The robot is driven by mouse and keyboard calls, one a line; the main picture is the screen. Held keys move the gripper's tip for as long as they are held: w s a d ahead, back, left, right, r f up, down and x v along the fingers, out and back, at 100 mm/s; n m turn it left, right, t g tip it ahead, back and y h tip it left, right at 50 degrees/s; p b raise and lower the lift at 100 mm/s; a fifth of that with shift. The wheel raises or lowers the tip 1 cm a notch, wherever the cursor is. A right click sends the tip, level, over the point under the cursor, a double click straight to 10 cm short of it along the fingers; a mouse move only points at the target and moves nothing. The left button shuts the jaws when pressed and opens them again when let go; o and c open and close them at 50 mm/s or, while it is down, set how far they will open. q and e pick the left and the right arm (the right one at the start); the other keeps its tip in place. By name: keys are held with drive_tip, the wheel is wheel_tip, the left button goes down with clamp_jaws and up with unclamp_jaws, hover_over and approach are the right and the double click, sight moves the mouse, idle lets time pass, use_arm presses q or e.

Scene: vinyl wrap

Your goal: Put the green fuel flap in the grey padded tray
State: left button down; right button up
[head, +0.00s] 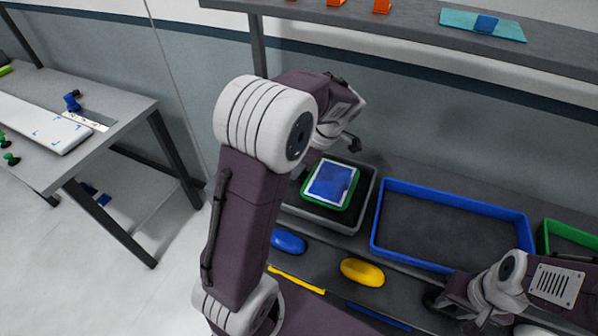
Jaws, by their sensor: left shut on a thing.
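The green fuel flap (346,201) has a blue panel with a pale border on its top face. It is over the grey padded tray (353,229), inside the tray's outline; I cannot tell whether it touches the padding. My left gripper (330,152) is at the flap's far edge, shut on it, with its fingertips largely hidden by my own arm. My arm also covers the tray's left part. My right gripper (443,303) is low at the right, near the bench's front; its jaws are too dark to read.
A blue-rimmed bin (455,202) stands right of the tray, with a green bin (570,232) beyond. A blue oval block (288,241) and a yellow one (362,272) lie in front. A shelf (420,34) overhangs the back. A side table (115,120) stands left.

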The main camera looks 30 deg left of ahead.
use_arm(q)
drive_tip(key=shift+s+f, duration=0.15)
drive_tip(key=shift+f, duration=0.8)
drive_tip(key=shift+f, duration=0.1)
drive_tip(key=c, duration=1.1)
unclamp_jaws()
drive_tip(key=shift+r, duration=0.3)
drive_tip(key=p+v, duration=0.1)
drive_tip(key=v, duration=1)
drive_tip(key=shift+d+r, duration=0.15)
drive_tip(key=shift+r, duration=0.2)
drive_tip(key=shift+f, duration=0.1)
